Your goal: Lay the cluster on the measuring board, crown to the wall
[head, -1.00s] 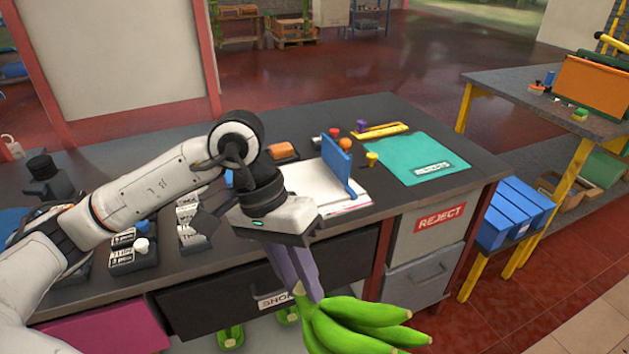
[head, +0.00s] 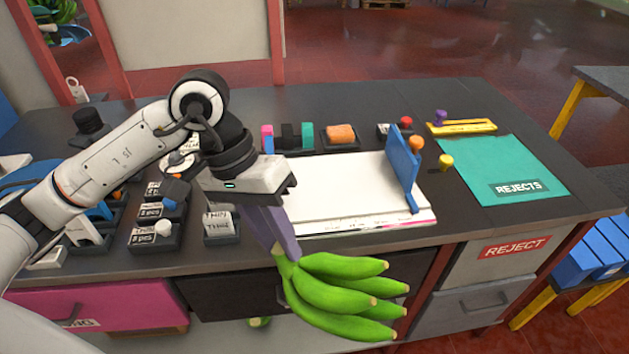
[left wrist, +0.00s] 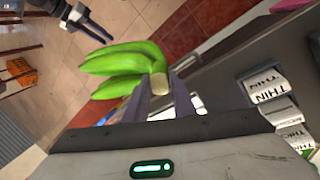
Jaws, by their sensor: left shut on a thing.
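The cluster is a bunch of green bananas (head: 335,290); it also shows in the left wrist view (left wrist: 125,68). My left gripper (head: 283,248) is shut on its crown, and the fingers (left wrist: 165,98) hide part of the stem end. The bananas point right in the head view, in front of the bench edge. The measuring board (head: 345,185) is white, with a marked strip along its front edge. A blue wall (head: 402,168) stands upright at its right end. What looks like my right gripper (left wrist: 92,27) is small at the left wrist view's top; its opening is unclear.
A teal rejects mat (head: 510,165) lies right of the board. Behind the board are an orange block (head: 341,133) and a yellow strip (head: 462,127). Labelled dark holders (head: 155,235) stand left of the board. The board's white surface is bare.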

